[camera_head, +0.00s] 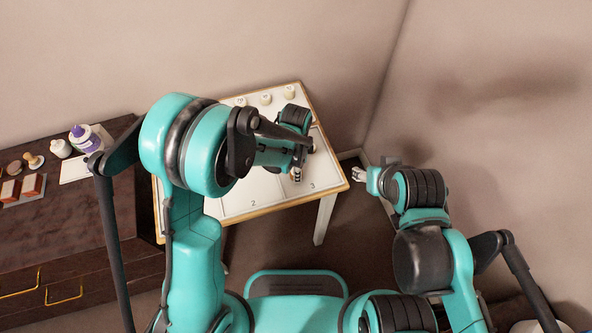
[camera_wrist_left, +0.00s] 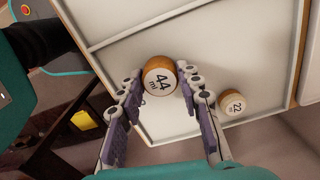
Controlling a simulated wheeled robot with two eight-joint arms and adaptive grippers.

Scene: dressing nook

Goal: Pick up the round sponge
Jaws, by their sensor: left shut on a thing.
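My left gripper (camera_head: 297,170) is over the right part of the white table. In the left wrist view, its purple-padded fingers (camera_wrist_left: 160,82) are closed on opposite sides of a round, tan-sided piece with a white top marked "44 ml" (camera_wrist_left: 160,78). A similar smaller-looking piece marked "22 ml" (camera_wrist_left: 233,103) stands apart, right of the fingers. I cannot clearly make out a round sponge. A small round tan thing (camera_head: 14,167) on the dark dresser is too small to identify. My right gripper (camera_head: 360,173) is beyond the table's right edge; its opening is unclear.
The white table (camera_head: 235,203) has a wooden rim and numbered sections. Several round pale pieces (camera_head: 265,98) stand along its back. The dark dresser (camera_head: 60,225) at the left holds a purple-and-white bottle (camera_head: 84,138) and reddish blocks (camera_head: 32,185). Walls close in behind and at the right.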

